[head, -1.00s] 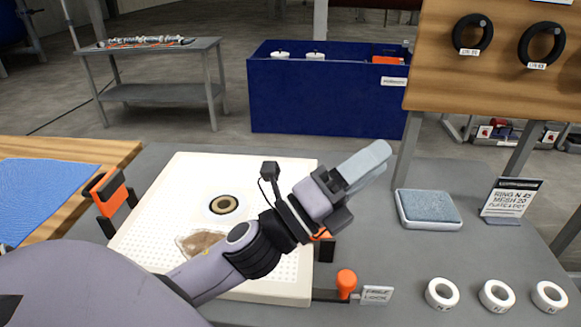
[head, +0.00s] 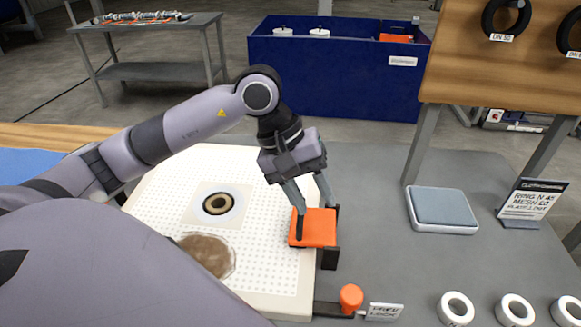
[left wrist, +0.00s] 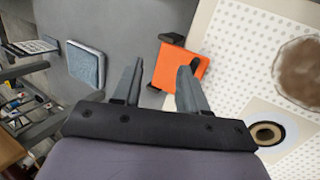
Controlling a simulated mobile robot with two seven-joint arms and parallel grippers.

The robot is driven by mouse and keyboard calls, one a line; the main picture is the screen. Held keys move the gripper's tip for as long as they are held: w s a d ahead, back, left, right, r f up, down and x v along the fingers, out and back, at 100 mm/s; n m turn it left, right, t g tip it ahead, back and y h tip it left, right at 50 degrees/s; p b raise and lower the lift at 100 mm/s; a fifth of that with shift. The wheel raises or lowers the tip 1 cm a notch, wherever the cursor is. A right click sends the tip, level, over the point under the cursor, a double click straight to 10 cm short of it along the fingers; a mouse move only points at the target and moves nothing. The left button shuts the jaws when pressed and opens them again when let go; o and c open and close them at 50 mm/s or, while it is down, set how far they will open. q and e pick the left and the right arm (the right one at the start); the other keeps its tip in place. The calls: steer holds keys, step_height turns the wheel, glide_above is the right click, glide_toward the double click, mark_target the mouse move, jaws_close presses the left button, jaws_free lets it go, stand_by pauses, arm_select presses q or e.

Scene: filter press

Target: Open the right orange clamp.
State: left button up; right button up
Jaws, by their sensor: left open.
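The right orange clamp (head: 319,228) sits at the right edge of the white perforated plate (head: 275,277), with its orange part lying over the edge and a black bracket on its outer side. My left gripper (head: 313,206) points down at it from above and behind, open, with its fingertips at the clamp's far edge. In the left wrist view the clamp (left wrist: 188,62) lies by the tips of the open left gripper (left wrist: 160,66); one finger overlaps it. I cannot tell whether they touch. The left clamp is hidden behind my left arm. My right gripper is not in view.
A brown cake (head: 207,255) and a ringed hole (head: 218,203) lie on the plate. An orange knob (head: 350,297) with a label stands in front of the clamp. Grey table between is clear.

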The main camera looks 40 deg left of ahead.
arm_select(q)
steer(key=y, duration=0.2)
glide_toward(313, 221)
step_height(313, 221, up, 3)
steer(key=s, duration=0.2)
steer(key=shift+y, duration=0.3)
steer(key=b+x, duration=0.1)
steer(key=x, duration=0.1)
steer(key=b+x, duration=0.2)
steer(key=x, duration=0.1)
steer(key=a+b+x, duration=0.1)
steer(key=b+x, duration=0.1)
steer(key=x, duration=0.1)
steer(key=shift+w+f, duration=0.1)
steer(key=shift+f, duration=0.1)
steer(key=shift+w+d+f+b, duration=0.1)
steer(key=shift+f+b, duration=0.35)
steer(key=shift+b, duration=0.3)
steer(key=shift+m, duration=0.3)
steer(key=c, duration=0.6)
steer(key=shift+c, duration=0.2)
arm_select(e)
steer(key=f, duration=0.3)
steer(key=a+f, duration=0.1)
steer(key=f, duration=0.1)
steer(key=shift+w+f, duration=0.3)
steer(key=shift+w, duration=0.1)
arm_select(q)
steer(key=shift+d, duration=0.1)
